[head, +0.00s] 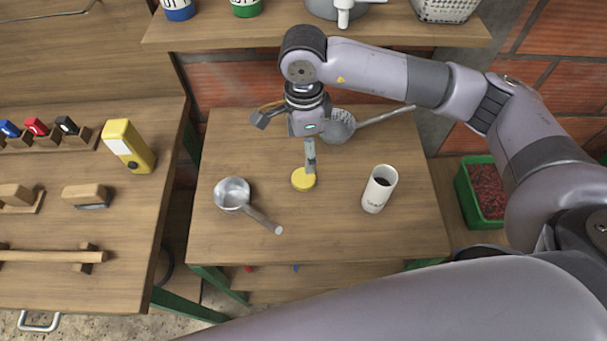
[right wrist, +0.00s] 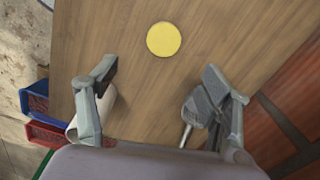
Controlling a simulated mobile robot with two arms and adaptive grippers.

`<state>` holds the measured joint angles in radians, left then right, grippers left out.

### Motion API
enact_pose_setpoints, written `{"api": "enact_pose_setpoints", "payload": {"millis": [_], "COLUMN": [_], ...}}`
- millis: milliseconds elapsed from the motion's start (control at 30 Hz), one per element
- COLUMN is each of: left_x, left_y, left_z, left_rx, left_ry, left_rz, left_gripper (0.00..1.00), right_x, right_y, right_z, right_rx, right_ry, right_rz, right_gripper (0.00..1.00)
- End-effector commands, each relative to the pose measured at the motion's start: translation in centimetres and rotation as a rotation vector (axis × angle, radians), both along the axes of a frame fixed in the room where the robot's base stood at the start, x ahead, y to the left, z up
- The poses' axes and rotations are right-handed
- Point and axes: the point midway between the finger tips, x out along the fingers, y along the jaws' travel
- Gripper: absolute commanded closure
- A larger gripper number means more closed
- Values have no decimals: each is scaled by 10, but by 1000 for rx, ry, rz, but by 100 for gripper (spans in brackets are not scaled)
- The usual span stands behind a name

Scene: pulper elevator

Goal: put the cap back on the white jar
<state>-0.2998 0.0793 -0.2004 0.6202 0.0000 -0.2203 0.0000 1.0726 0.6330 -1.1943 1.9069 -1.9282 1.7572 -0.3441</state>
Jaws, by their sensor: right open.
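The yellow round cap (head: 302,181) lies flat on the small wooden table. It also shows in the right wrist view (right wrist: 164,39), ahead of the fingers and with nothing around it. The white jar (head: 375,195) stands upright and uncapped to the right of the cap, with dark contents inside. In the right wrist view the jar (right wrist: 106,106) is partly hidden behind the left finger. My right gripper (head: 287,143) is open and empty above the table; one finger overlaps the cap's far edge in the head view. My left gripper is not in view.
A saucepan (head: 232,192) sits left of the cap, and a skimmer (head: 338,125) lies behind, close to my right gripper. The table (head: 330,235) is bare at the front. A shelf (head: 240,33) runs behind. A green crate (head: 466,195) stands right of the table.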

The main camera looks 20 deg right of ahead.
Motion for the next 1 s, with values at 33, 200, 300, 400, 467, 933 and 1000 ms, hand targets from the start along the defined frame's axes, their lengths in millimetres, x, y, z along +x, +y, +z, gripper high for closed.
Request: {"api": "enact_pose_setpoints", "payload": {"millis": [33,200,300,400,467,933,1000], "left_x": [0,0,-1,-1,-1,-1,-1], "left_y": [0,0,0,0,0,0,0], "left_z": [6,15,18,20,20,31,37], "left_rx": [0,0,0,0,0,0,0], "left_ry": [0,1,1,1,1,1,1], "left_rz": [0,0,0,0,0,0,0], "left_gripper": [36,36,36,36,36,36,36], "right_x": [-1,-1,0,0,0,2,5], "right_y": [0,0,0,0,0,0,-1], "right_z": [-10,-45,-61,-71,-74,-88,-98], "right_rx": [-1,0,1,2,1,0,0], "right_ry": [6,5,3,2,1,5,4], "right_rz": [-1,0,-1,0,1,-2,-2], "right_gripper": [28,28,28,28,28,28,28]}}
